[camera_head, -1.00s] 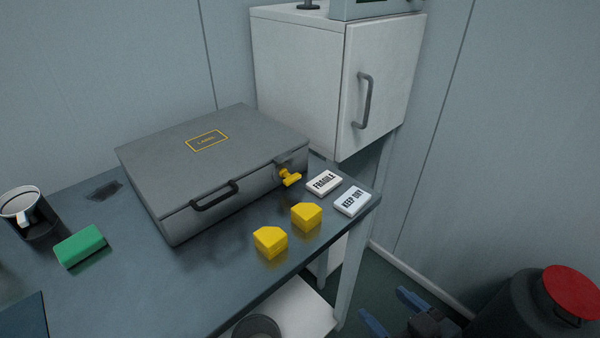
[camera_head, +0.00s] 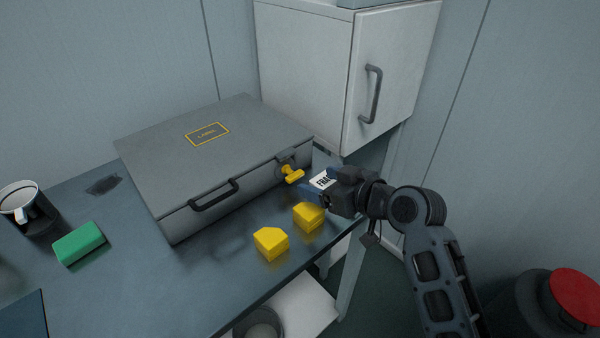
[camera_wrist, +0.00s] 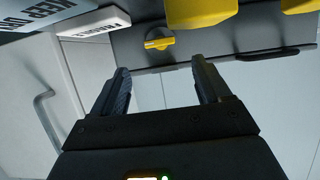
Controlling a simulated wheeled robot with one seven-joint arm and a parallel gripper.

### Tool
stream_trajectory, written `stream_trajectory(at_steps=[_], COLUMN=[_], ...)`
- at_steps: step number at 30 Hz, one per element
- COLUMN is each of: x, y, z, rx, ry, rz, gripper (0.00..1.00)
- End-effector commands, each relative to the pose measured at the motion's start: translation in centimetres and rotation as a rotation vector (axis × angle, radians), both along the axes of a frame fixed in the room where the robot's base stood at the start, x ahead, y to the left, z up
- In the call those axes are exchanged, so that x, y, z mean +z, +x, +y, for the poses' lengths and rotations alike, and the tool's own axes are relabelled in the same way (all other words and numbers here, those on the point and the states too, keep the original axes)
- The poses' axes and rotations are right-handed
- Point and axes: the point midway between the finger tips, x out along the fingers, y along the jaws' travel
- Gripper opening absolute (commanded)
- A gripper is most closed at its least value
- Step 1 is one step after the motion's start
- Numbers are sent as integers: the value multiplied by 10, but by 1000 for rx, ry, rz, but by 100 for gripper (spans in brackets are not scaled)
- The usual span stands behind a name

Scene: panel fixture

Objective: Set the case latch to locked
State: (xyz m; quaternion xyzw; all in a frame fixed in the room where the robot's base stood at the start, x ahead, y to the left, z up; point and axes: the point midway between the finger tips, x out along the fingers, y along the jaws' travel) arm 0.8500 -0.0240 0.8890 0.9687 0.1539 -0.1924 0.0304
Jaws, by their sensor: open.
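The grey case (camera_head: 215,150) lies closed on the table, with a dark handle (camera_head: 214,194) on its front. The yellow case latch (camera_head: 292,174) sits at the right end of the case front. In the wrist view the latch (camera_wrist: 159,41) is a yellow knob on the case face (camera_wrist: 200,48), beyond the fingertips. My gripper (camera_head: 308,190) is just right of the latch and apart from it. In the wrist view my gripper (camera_wrist: 163,80) has its two fingers spread with nothing between them.
Two yellow blocks (camera_head: 271,243) (camera_head: 309,216) stand in front of the case. A FRAGILE tile (camera_head: 321,181) is partly hidden behind my gripper; a KEEP OUT tile (camera_wrist: 22,15) shows in the wrist view. A green block (camera_head: 79,243) and mug (camera_head: 21,203) are at left. A cabinet (camera_head: 330,70) stands behind.

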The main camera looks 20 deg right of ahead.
Motion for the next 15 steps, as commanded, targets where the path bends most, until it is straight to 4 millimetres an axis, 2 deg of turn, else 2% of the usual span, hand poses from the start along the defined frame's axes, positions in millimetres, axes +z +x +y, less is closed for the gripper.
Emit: stream_trajectory(at_steps=[9, 15], x=[-18, -25], y=[42, 58], z=[15, 19], rx=[1, -1], ry=[0, 0], rz=[0, 0], gripper=[77, 77])
